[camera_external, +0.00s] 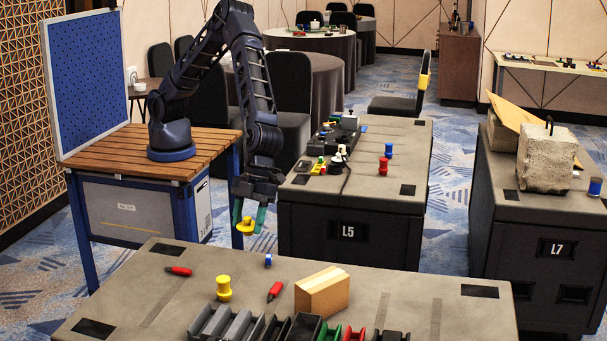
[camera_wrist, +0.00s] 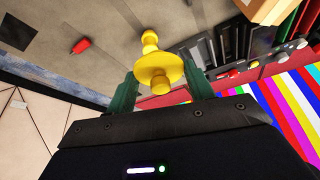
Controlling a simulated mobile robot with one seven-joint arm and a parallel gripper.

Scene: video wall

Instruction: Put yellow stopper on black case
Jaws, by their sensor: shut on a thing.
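My gripper (camera_external: 250,222) hangs above and behind the near case, its green fingers shut on a yellow stopper (camera_external: 245,226). In the wrist view the stopper's wide yellow disc (camera_wrist: 158,72) lies between the two fingers. A second yellow piece, spool-shaped (camera_external: 224,288), stands upright on the near case top. In the wrist view yellow shapes line up above the disc, and I cannot tell where one piece ends. Black cases with grey-brown tops are the L5 case (camera_external: 350,232), the L7 case (camera_external: 555,247) and the near case (camera_external: 420,300). The held stopper touches none of them.
The near top holds red pieces (camera_external: 179,271), a small blue piece (camera_external: 268,261), a cardboard box (camera_external: 322,292) and several bins (camera_external: 240,326). A concrete block (camera_external: 546,158) stands on L7.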

